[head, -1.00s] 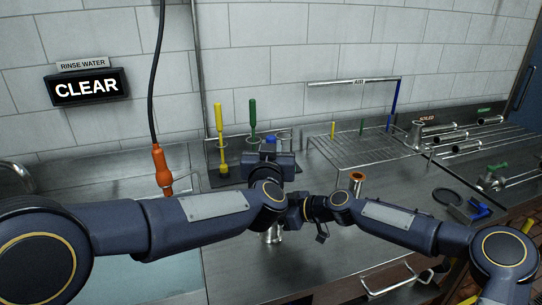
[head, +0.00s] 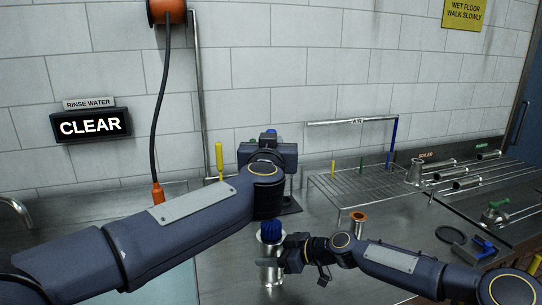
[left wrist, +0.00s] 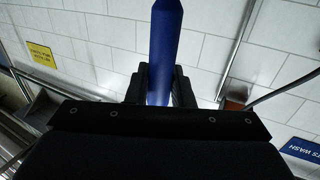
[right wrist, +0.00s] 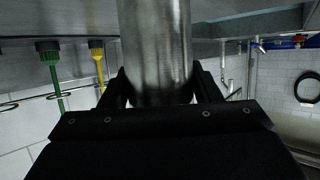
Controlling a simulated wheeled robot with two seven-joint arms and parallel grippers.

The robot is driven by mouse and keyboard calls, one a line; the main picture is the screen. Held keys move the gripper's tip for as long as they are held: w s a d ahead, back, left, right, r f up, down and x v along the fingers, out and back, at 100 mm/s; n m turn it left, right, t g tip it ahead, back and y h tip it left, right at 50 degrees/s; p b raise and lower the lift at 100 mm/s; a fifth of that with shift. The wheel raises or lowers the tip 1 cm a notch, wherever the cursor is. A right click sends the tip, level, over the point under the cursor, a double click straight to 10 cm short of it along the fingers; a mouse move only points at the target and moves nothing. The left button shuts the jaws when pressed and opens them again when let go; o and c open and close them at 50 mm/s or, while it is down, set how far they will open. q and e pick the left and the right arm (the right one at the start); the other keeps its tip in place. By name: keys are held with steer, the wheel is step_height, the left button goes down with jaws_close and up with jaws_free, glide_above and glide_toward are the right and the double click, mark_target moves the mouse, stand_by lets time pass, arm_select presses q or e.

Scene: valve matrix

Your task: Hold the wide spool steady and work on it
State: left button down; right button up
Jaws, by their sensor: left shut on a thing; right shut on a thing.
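The wide spool (head: 272,272) is a shiny metal tube standing upright on the steel counter. My right gripper (head: 280,260) is shut on its side; the spool also fills the middle of the right wrist view (right wrist: 156,50). The blue brush (head: 271,232) shows its bristles at the spool's top opening, below my left wrist. I cannot tell how deep its lower end sits. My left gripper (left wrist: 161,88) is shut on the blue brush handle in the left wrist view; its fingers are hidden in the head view.
A yellow brush (head: 219,160) stands behind my left arm. A wire drying rack (head: 365,180) is at the back right. A small copper-rimmed spool (head: 358,222) stands right of my right gripper. The rinse water sign (head: 90,126) reads CLEAR. Metal pipes (head: 465,175) lie far right.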

arm_select(q)
step_height(320, 180, down, 14)
steer(key=shift+r, duration=0.1)
stand_by(1.0)
step_height(320, 180, up, 14)
steer(key=shift+f, duration=0.1)
stand_by(0.8)
step_height(320, 180, down, 14)
steer(key=shift+r, duration=0.1)
stand_by(0.9)
step_height(320, 180, up, 14)
stand_by(0.9)
